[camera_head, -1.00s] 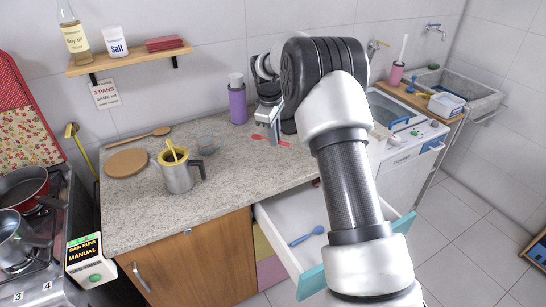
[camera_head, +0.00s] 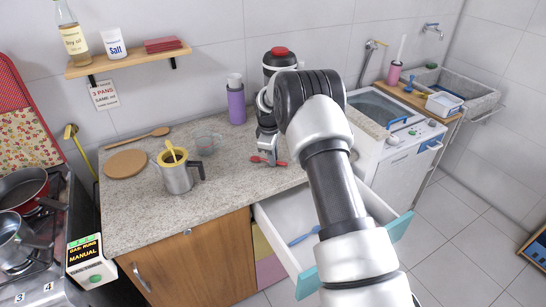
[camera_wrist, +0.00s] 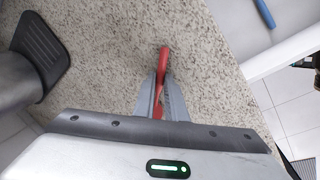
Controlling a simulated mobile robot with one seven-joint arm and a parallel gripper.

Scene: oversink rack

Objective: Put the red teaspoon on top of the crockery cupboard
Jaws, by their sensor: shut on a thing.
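The red teaspoon (camera_head: 282,163) is at the right part of the granite counter, between the fingers of my gripper (camera_head: 267,160). In the wrist view the red teaspoon (camera_wrist: 164,56) points away from me, and the fingers of my gripper (camera_wrist: 162,84) are shut on it. Its near part is partly hidden by the fingers. I cannot tell whether it touches the counter. A wooden-door cupboard (camera_head: 195,270) stands under the counter; I cannot tell whether it is the crockery cupboard.
An open drawer (camera_head: 308,283) with a blue spoon (camera_head: 304,237) juts out below the counter. A wall shelf (camera_head: 130,60) hangs above.

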